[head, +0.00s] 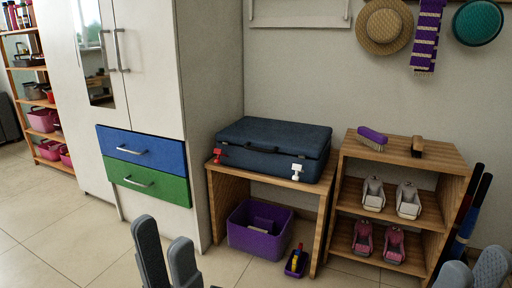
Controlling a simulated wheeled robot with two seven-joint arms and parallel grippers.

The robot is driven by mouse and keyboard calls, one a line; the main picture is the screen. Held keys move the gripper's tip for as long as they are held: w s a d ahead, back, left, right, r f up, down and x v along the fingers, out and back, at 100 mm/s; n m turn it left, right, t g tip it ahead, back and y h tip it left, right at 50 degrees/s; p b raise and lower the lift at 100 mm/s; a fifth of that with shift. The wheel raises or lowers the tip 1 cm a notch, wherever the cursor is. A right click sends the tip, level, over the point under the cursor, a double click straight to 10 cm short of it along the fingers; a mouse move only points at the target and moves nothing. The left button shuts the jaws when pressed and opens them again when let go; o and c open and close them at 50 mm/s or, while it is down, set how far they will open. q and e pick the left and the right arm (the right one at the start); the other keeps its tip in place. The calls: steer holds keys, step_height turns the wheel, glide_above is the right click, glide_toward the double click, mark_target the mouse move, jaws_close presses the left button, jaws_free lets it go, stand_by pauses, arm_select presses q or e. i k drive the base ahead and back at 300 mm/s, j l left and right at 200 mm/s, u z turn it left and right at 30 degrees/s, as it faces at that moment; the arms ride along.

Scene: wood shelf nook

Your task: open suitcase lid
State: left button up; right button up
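A dark blue suitcase (272,148) lies flat on a low wooden table (318,190) with its lid down.
A purple bin (258,238) and a small caddy (296,262) are under and before the table. A wooden shelf (445,158) with brushes and shoes stands at the right. A white cabinet (165,70) with blue and green drawers stands at the left.

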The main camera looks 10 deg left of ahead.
mark_target(265, 135)
steer(key=i+l+z, duration=0.15)
steer(key=i+l, duration=0.15)
steer(key=i, duration=0.2)
steer(key=i+l+z, duration=0.2)
steer(key=i, duration=0.35)
